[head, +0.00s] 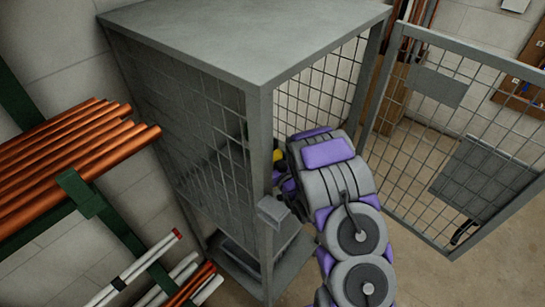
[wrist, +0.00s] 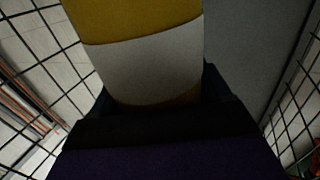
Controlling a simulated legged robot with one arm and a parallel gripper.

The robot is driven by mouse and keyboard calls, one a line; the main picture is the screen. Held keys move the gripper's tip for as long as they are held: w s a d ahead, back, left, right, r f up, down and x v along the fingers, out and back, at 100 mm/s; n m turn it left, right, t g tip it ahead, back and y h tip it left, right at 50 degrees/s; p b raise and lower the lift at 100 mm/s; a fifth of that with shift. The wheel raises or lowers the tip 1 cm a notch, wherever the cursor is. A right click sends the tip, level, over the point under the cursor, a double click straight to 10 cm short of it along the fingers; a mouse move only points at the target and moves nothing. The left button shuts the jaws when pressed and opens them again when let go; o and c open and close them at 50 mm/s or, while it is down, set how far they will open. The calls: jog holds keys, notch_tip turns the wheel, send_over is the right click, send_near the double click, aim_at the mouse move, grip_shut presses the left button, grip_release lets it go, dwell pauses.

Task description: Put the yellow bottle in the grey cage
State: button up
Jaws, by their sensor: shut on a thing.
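The grey cage (head: 260,88) stands in the middle of the head view, with mesh sides and a solid top. Its mesh door (head: 455,120) is swung open to the right. My arm reaches in through the open front. My gripper (wrist: 160,100) is shut on the yellow bottle (wrist: 135,20), which has a white band and fills the top of the wrist view. In the head view only a small yellow patch of the bottle (head: 278,155) shows, inside the cage behind the front post. My fingertips are mostly hidden there, and the bottle's base cannot be seen.
Copper pipes (head: 70,155) lie on a green rack (head: 85,195) to the left of the cage. White and red pipes (head: 140,270) are lower down. A dark tray-like shelf (head: 240,250) is low in the cage. The front corner post (head: 260,200) is close beside my arm.

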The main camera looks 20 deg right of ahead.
jog(key=w+d+f+b, duration=0.2)
jog(key=w+f, duration=0.2)
jog(key=w, duration=0.1)
jog(key=shift+w+d, duration=0.3)
jog(key=shift+w, duration=0.05)
dwell(0.3)
jog(key=o, duration=1.4)
jog(key=shift+f, duration=0.1)
jog(key=p+v, duration=0.1)
jog(key=v, duration=1.1)
jog(key=shift+p, duration=0.4)
